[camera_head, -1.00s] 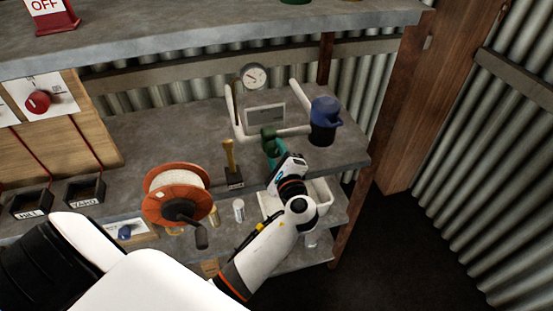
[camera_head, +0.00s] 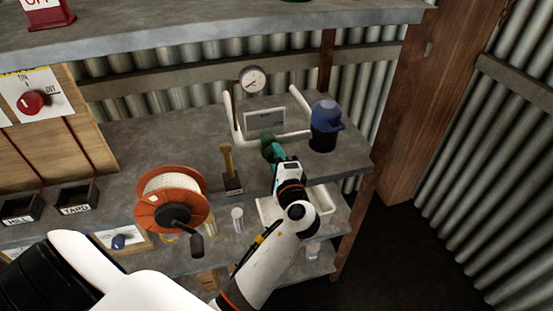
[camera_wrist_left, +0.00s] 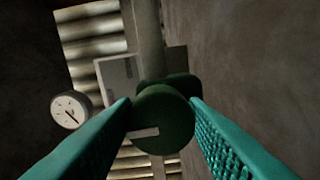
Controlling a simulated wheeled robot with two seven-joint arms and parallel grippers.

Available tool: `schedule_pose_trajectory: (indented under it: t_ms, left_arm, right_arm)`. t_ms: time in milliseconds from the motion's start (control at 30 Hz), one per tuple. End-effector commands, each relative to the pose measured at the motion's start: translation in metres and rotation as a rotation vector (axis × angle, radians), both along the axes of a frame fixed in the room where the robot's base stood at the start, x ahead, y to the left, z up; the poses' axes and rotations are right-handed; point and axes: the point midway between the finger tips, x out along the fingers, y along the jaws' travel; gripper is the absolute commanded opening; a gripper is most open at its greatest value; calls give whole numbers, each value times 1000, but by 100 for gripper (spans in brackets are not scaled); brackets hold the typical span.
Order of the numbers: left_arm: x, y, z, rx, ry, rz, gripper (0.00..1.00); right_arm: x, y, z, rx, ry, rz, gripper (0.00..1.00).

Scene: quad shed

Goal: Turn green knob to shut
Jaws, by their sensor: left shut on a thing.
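The round dark green knob (camera_head: 267,146) sits on the white pipework (camera_head: 237,124) at the back of the bench. In the left wrist view the knob (camera_wrist_left: 165,120) fills the middle, with a pale bar on its face lying nearly level. My left gripper (camera_head: 276,152) has teal fingers, one on each side of the knob, and is shut on it. The fingers also show in the left wrist view (camera_wrist_left: 161,104). They and the gripper body partly hide the knob in the head view. My right gripper is not in view.
A round gauge (camera_head: 252,81) and a grey panel (camera_head: 265,121) stand behind the knob. A blue-topped dark container (camera_head: 325,125) stands close on the right. An orange reel (camera_head: 160,217), a yellow-handled tool (camera_head: 228,160) and a white tray (camera_head: 324,201) are near my arm.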

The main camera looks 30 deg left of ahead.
Motion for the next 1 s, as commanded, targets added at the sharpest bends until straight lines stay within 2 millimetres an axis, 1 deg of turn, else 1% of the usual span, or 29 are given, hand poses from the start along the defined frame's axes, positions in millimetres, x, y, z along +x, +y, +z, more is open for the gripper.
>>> schedule_pose_trajectory:
  t_ms: [167,200,267,300,567,667,767,867,1000]
  left_arm:
    - [0,0,-1,-4,1,1,17]
    - [0,0,-1,-4,1,1,44]
    - [0,0,-1,-4,1,1,54]
    - [0,0,-1,-3,1,0,61]
    - [0,0,-1,0,5,0,61]
    - [0,0,1,24,32,0,61]
    - [0,0,4,84,103,0,61]
    - [0,1,6,187,225,0,61]
    - [-1,1,7,381,450,0,61]
  right_arm:
    - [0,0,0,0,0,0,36]
    - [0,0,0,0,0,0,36]
    - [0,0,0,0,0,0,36]
    - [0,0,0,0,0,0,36]
    - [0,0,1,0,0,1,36]
    - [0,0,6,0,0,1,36]
    - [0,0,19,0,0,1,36]
    - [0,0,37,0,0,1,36]
    - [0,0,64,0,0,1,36]
